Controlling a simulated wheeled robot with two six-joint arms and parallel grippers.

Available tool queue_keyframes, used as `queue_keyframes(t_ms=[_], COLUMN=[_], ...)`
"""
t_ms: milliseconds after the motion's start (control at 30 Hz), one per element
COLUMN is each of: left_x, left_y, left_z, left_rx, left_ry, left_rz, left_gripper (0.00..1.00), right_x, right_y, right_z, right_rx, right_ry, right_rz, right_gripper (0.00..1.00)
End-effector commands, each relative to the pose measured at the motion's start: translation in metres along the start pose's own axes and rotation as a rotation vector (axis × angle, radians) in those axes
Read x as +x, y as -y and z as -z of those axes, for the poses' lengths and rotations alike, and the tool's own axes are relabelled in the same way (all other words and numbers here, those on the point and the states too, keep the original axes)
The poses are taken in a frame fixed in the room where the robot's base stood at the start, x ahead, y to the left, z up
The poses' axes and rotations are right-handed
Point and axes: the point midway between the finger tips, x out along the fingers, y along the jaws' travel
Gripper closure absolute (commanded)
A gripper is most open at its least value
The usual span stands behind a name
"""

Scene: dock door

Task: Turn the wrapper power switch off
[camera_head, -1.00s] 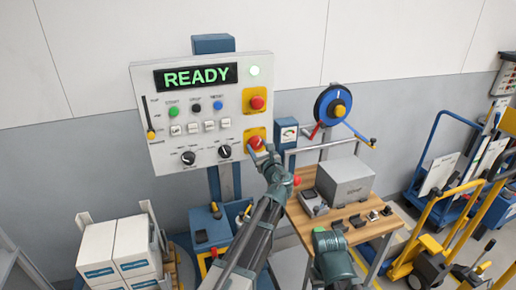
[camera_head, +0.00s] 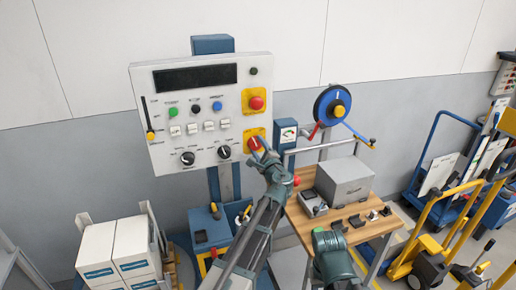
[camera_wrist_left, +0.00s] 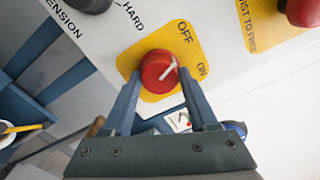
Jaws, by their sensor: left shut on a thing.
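The power switch is a round red knob on a yellow plate at the lower right of the white control panel (camera_head: 172,138). The red knob (camera_wrist_left: 158,71) has a white pointer mark, tilted to the upper right in the left wrist view. The yellow plate (camera_wrist_left: 190,56) carries the words OFF and ON. My left gripper (camera_head: 262,150) is shut on the red knob; its fingers (camera_wrist_left: 160,90) sit on either side of it. The panel's display (camera_head: 195,77) is dark, and the small lamp (camera_head: 253,71) is unlit. My right gripper does not show.
Another red button (camera_head: 257,103) on a yellow plate sits just above the switch. Two black dials (camera_head: 188,158) and several coloured buttons are to its left. A wooden bench (camera_head: 345,217) with a grey box (camera_head: 345,181) stands to the right below.

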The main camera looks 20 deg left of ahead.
Motion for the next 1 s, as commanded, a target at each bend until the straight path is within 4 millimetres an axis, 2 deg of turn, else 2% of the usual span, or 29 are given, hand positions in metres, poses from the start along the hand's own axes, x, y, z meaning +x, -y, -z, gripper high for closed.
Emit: queue_keyframes(t_ms=[200,500,1000], left_x=[0.0,-0.0001,-0.0001], left_y=[0.0004,0.0006,0.0005], left_z=[-0.0002,-0.0004,-0.0005], left_rx=[-0.183,-0.363,-0.457], left_ry=[0.001,0.001,0.001], left_rz=[0.0,-0.001,-0.001], left_gripper=[0.96,0.96,0.96], right_x=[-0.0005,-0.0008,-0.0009], right_y=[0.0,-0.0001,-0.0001], right_z=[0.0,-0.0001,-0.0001], right_rx=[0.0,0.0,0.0], right_ry=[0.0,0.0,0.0], right_rz=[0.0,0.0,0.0], right_gripper=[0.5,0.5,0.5])
